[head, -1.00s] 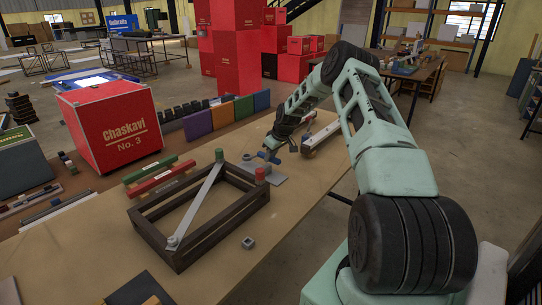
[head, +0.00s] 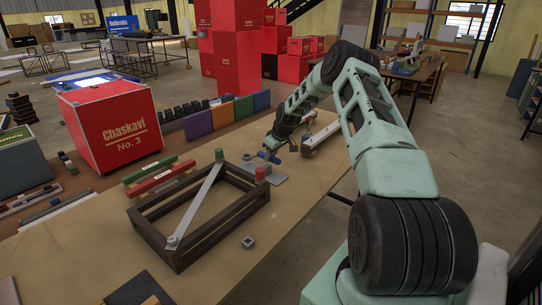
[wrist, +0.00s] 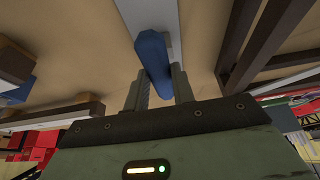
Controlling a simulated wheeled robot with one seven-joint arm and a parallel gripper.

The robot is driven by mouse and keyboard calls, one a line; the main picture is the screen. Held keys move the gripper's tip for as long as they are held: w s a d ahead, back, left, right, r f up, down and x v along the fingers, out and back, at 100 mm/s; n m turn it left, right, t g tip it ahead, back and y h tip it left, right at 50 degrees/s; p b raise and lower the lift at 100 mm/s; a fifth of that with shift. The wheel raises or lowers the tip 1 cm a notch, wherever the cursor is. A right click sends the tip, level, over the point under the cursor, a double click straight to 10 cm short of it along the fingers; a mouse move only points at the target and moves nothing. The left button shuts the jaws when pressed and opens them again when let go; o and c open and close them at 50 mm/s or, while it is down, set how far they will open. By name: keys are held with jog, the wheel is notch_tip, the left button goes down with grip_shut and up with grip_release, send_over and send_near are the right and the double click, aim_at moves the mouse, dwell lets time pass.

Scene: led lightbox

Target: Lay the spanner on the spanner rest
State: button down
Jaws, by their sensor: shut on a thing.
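My gripper (head: 280,148) is low over the table, beyond the far right corner of the dark wooden frame. In the wrist view my gripper (wrist: 158,88) is shut on a blue piece (wrist: 152,55), which looks like the spanner's handle. The same blue piece (head: 268,157) shows small in the head view, by a grey plate (head: 268,176). Whether it touches the plate is unclear, and the spanner's far end cannot be made out. A pale block with dark ends (head: 321,137) lies right of my gripper; I cannot tell which piece is the spanner rest.
A small grey nut (head: 248,242) lies in front. Coloured panels (head: 228,115) and a red box (head: 112,125) stand behind. The near table is mostly clear.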

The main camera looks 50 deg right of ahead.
jog(key=shift+f, duration=0.1)
jog(key=shift+f+b, duration=0.9)
jog(key=shift+f, duration=0.35)
jog(key=c, duration=1.1)
grip_release()
jog(key=b+v, duration=0.3)
jog(key=v, duration=1.4)
jog(key=shift+r, duration=0.25)
